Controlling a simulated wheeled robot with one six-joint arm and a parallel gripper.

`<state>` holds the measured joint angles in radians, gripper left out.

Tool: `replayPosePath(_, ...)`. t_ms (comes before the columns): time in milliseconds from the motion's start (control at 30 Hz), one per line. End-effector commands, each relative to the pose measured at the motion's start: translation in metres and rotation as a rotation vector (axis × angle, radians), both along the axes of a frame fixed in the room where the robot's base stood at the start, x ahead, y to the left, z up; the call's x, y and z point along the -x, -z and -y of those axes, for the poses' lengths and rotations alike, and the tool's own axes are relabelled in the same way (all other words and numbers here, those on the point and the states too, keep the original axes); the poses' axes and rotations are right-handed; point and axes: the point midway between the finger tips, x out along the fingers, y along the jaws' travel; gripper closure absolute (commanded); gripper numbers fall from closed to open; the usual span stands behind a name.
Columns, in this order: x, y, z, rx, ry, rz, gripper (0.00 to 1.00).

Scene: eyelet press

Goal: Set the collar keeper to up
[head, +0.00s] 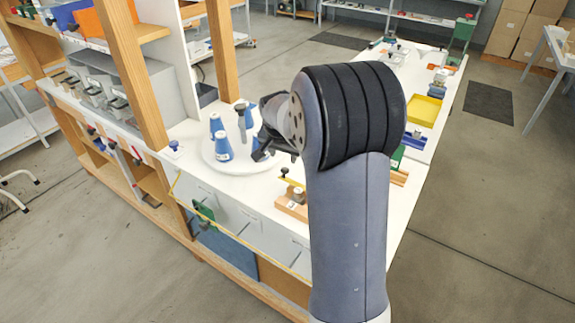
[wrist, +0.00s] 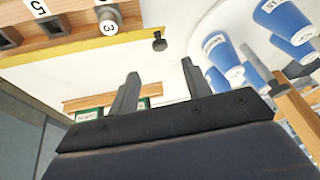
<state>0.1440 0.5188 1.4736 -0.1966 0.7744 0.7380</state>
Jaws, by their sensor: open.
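My gripper (head: 262,154) is open and empty above the white bench, near the blue cones. In the wrist view, its two dark fingers (wrist: 160,82) stand apart with white surface between them. No part in view is clearly marked as the collar keeper, so I cannot tell which it is or how it is set. A small wooden block (head: 291,211) with a metal knob and a yellow bar sits on the bench, right of my gripper.
Several blue labelled cones (head: 223,146) stand on a round white turntable (head: 232,167), close to my gripper; they also show in the wrist view (wrist: 284,18). Wooden posts (head: 222,45) rise behind. A yellow tray (head: 424,109) lies farther right. My arm hides part of the bench.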

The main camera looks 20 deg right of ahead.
Motion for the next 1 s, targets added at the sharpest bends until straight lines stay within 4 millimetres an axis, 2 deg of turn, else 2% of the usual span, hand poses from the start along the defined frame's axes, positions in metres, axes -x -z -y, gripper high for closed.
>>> replayPosePath(300, -0.018, 0.051, 0.011, 0.0, 0.0, -0.006, 0.54)
replayPosePath(500, -0.028, 0.074, 0.016, 0.0, 0.0, -0.004, 0.54)
replayPosePath(700, -0.032, 0.086, 0.018, 0.001, -0.001, -0.003, 0.54)
replayPosePath(1000, -0.032, 0.087, 0.018, 0.001, -0.002, -0.002, 0.54)
